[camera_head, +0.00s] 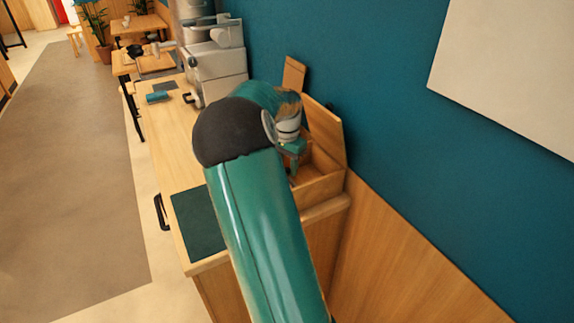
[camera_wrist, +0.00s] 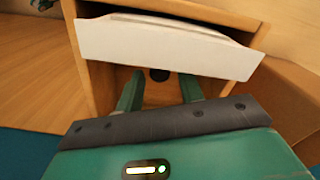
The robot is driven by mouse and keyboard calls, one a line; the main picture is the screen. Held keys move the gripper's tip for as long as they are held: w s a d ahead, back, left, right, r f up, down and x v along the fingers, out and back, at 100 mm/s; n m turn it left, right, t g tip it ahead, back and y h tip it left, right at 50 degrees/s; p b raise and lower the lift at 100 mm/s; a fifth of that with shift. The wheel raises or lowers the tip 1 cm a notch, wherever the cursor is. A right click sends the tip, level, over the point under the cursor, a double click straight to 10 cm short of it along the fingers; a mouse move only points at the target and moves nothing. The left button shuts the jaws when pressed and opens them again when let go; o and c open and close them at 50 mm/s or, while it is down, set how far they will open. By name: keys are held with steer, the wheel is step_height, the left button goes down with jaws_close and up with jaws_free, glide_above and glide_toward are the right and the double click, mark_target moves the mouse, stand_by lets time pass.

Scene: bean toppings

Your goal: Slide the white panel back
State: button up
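The white panel (camera_wrist: 165,47) shows in the wrist view as a pale flat strip across the upper part of an open wooden box (camera_wrist: 85,70). Below the panel is the box's open inside, with a dark round spot at its back. My gripper (camera_wrist: 160,88) has its two green fingers apart, with the fingertips just below the panel's lower edge. Nothing is between the fingers. I cannot tell whether they touch the panel. In the head view the wooden box (camera_head: 325,185) stands against the wall, and my arm hides much of it. The panel does not show there.
The wooden counter (camera_head: 175,140) runs away from me along the teal wall. A dark green mat (camera_head: 198,222) lies near its front end. A grey machine (camera_head: 215,65) and a teal item (camera_head: 158,97) stand farther back. The floor to the left is clear.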

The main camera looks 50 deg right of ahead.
jaws_close()
steer(key=d, duration=0.2)
steer(key=s+d, duration=0.1)
steer(key=d, duration=0.1)
steer(key=shift+s+d, duration=0.15)
steer(key=shift+o, duration=1.4)
jaws_free()
step_height(320, 180, up, 14)
steer(key=shift+f, duration=0.1)
